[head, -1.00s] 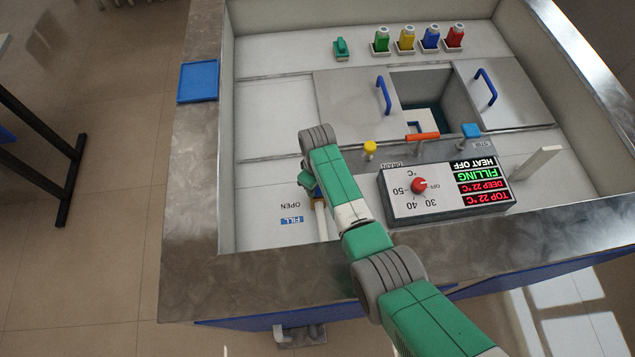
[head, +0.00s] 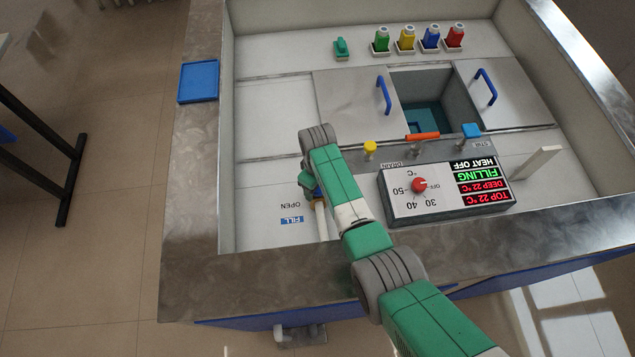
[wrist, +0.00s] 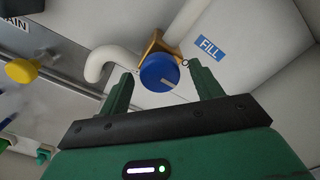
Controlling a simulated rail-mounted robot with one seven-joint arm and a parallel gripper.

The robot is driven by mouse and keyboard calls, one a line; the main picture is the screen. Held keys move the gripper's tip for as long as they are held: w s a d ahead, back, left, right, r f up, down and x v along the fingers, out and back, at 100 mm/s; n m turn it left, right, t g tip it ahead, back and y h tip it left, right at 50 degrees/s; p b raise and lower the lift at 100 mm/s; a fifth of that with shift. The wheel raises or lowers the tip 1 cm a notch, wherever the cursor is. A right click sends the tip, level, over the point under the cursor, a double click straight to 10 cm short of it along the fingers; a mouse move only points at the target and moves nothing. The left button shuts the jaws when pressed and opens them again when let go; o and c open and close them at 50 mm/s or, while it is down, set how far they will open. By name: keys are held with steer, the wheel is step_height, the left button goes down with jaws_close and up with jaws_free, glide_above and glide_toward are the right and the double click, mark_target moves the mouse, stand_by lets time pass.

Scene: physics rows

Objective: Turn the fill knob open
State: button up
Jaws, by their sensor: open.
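The fill knob (wrist: 160,72) is a round blue knob with a pale mark, on a brass fitting (wrist: 158,44) joined to a white pipe (wrist: 100,62). My gripper (wrist: 158,78) is open, its two green fingers on either side of the knob in the wrist view; I cannot tell whether they touch it. The blue FILL label (wrist: 209,47) is beside the knob, and it also shows in the head view (head: 292,219) near the word OPEN. In the head view my arm hides most of the knob. The display (head: 482,182) reads FILLING.
The basin (head: 428,112) holds some water. A yellow knob (head: 370,148), an orange handle (head: 422,136) and a blue knob (head: 470,130) stand along the panel. The control box (head: 400,207) with a red dial is right of my arm. Several coloured bottles stand behind.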

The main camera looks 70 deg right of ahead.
step_height(320, 180, up, 8)
steer(key=shift+f+p, duration=0.1)
steer(key=shift+p, duration=0.6)
